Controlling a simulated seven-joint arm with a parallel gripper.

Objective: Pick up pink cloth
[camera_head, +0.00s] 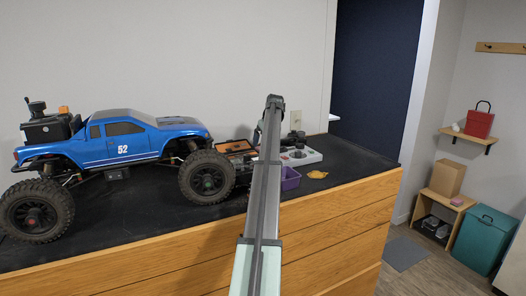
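No pink cloth can be made out in this view; my arm hides part of the black counter top (130,220). A small crumpled yellow-orange piece (317,174), perhaps a cloth, lies on the counter right of my arm. My arm reaches up over the counter. My gripper (258,132) seems to be at its far end, mostly hidden behind the arm, and its fingers cannot be made out.
A blue RC truck (125,140) with big tyres stands on the left. A purple bin (291,178), an orange-edged tray (237,147) and a pale box with dark round parts (297,154) are near my arm. The counter's front right is clear.

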